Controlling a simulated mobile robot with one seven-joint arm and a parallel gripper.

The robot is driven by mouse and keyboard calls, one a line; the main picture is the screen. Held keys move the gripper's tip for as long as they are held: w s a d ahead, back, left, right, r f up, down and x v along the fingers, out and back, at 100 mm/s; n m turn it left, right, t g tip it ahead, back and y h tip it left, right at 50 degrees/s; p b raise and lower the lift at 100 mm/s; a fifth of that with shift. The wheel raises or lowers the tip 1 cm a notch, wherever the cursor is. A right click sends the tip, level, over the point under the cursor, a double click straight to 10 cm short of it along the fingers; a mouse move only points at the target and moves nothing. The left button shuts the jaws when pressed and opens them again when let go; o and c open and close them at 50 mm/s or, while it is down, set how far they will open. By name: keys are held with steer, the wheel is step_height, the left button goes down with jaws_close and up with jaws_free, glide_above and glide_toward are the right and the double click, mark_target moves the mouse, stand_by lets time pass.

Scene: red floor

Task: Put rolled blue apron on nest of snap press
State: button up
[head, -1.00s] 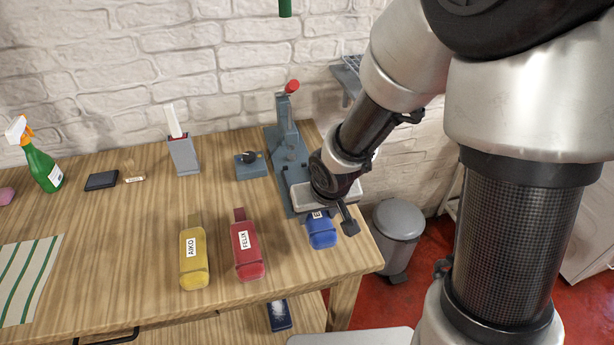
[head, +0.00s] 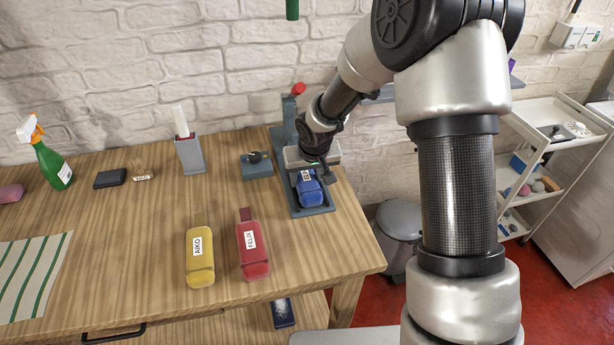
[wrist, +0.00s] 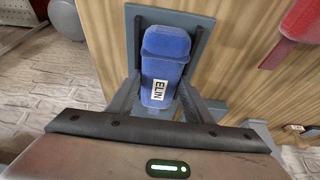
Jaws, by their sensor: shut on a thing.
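The rolled blue apron (head: 310,192), labelled ELIN, is at the front part of the grey snap press (head: 296,207), over its base plate. My gripper (head: 313,174) is shut on it from above. In the wrist view the apron (wrist: 165,52) lies between the two fingers (wrist: 160,98), with the press's grey plate (wrist: 133,25) beneath it. I cannot tell whether the apron touches the nest. The press's red knob (head: 298,89) shows behind my wrist; much of its upright is hidden by my arm.
A yellow roll labelled AIKO (head: 200,262) and a red roll labelled FELIX (head: 252,250) lie on the wooden table (head: 120,260). A small grey box with a black knob (head: 256,165) stands left of the press. A grey bin (head: 398,232) stands beyond the table's right edge.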

steer(key=shift+f, duration=0.1)
steer(key=o, duration=1.1)
